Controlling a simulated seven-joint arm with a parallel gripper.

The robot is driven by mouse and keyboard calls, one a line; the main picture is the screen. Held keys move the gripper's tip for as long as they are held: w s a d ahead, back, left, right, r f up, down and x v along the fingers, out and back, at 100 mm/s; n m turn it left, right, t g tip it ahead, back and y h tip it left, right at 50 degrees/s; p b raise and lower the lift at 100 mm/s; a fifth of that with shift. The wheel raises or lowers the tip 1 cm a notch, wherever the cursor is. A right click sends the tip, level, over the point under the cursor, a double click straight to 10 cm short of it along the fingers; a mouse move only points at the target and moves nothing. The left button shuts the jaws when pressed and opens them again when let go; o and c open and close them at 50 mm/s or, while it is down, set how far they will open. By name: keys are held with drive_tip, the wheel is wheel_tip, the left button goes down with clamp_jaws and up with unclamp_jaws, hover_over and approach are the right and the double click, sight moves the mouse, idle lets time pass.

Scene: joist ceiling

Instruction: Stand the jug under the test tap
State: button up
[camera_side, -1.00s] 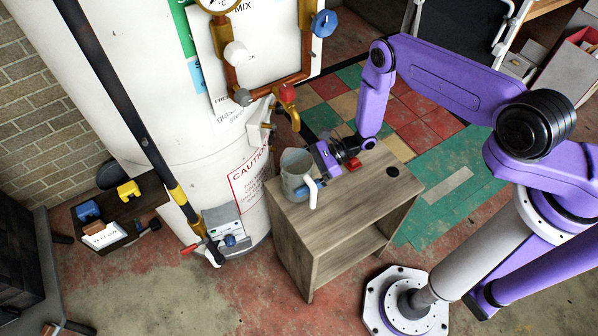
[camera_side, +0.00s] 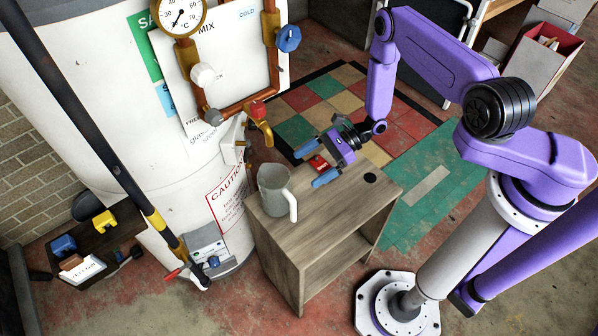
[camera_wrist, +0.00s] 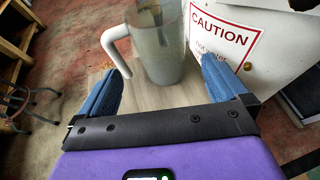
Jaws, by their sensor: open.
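The grey, translucent jug (camera_side: 273,190) with a white handle stands upright on the wooden cabinet top (camera_side: 335,200), near its left end beside the white tank. The test tap (camera_side: 262,122), brass with a red handle, sticks out from the tank above the jug. Its spout appears over or close to the jug's mouth; exact alignment cannot be told. My gripper (camera_side: 307,168) is open and empty to the right of the jug, its blue fingers apart from it. In the wrist view the jug (camera_wrist: 157,50) stands ahead between the fingertips, handle to the left.
The white tank (camera_side: 130,120) with copper pipes and a dial gauge (camera_side: 180,15) rises behind and left of the cabinet. A dark pole (camera_side: 100,140) leans in front of it. A small shelf with yellow and blue items (camera_side: 85,240) is at lower left.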

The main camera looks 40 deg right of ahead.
drive_tip(key=shift+d+r, duration=0.15)
drive_tip(key=shift+d, duration=0.25)
drive_tip(key=s+a+r+n+g+h, duration=0.25)
drive_tip(key=s+r+n+g, duration=0.2)
drive_tip(key=r+n, duration=0.5)
drive_tip(key=s+a+r+n+g+h, duration=0.1)
drive_tip(key=s+r+n+g+h, duration=0.4)
drive_tip(key=r+n, duration=0.4)
drive_tip(key=s+d+r+n+t+h, duration=0.5)
drive_tip(key=s+d+r+n+t, duration=0.1)
drive_tip(key=s+d+r+n, duration=0.6)
drive_tip(key=s+r+n, duration=0.1)
drive_tip(key=s+n, duration=0.1)
drive_tip(key=s, duration=0.1)
drive_tip(key=shift+s+d+r+n+t, duration=0.2)
drive_tip(key=shift+s+d+n+t, duration=0.1)
drive_tip(key=shift+d+n+t, duration=0.05)
idle(1.1)
